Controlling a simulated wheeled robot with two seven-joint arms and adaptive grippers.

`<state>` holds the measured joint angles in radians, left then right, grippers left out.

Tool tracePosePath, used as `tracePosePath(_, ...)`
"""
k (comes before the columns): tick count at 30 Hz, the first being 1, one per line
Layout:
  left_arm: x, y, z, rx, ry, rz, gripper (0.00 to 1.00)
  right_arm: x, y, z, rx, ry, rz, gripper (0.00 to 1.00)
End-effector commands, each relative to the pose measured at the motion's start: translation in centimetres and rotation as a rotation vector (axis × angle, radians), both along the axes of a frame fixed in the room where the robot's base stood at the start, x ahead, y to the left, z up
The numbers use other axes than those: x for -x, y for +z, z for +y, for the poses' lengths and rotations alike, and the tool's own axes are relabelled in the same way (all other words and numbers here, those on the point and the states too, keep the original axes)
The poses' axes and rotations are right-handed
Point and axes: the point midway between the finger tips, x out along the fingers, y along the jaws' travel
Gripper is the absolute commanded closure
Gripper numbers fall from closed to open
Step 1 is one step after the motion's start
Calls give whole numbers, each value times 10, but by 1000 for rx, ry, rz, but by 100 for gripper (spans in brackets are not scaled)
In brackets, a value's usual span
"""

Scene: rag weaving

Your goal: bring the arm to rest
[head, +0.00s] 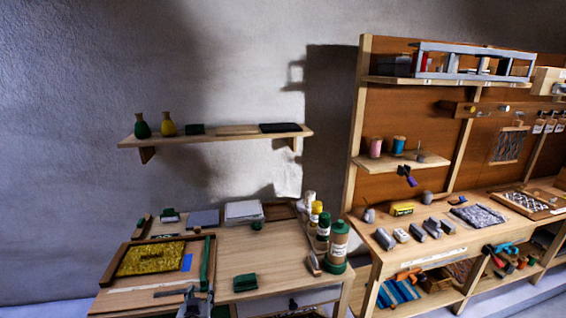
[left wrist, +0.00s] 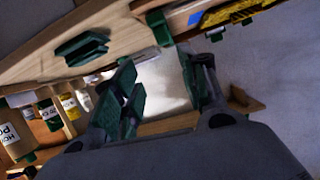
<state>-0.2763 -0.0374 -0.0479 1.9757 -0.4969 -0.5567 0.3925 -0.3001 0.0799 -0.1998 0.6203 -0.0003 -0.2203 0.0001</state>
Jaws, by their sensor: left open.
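My left gripper (head: 185,294) shows at the bottom of the head view, at the front edge of the left table. In the left wrist view its two green-padded fingers stand apart (left wrist: 157,65), with nothing between them but the grey background. A wooden frame with a yellow woven piece (head: 150,258) lies on the table just behind the gripper. A green block (head: 245,283) lies on the table to the right of the gripper; a dark green piece also shows in the left wrist view (left wrist: 82,47). My right gripper is in neither view.
Several bottles (head: 335,245) stand at the table's right edge. A grey block (head: 203,218) and a white stack (head: 243,211) lie at the back. A wall shelf (head: 225,136) hangs above. A workbench (head: 430,255) stands to the right. The table's middle is mostly clear.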

Motion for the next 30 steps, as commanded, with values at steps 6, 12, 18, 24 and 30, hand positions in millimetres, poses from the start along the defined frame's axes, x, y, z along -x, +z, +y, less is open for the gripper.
tracePosePath(6, -3, -11, -12, -46, -71, -4, 57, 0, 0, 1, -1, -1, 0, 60)
tracePosePath(12, 0, -54, -23, -57, -121, 46, 57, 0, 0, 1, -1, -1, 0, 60)
tracePosePath(18, 14, -118, -38, -51, -173, 129, 57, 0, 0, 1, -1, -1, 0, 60)
tracePosePath(24, 41, -195, -54, -36, -226, 234, 57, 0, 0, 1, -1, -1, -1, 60)
tracePosePath(30, 80, -269, -67, -15, -268, 344, 57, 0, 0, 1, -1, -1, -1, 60)
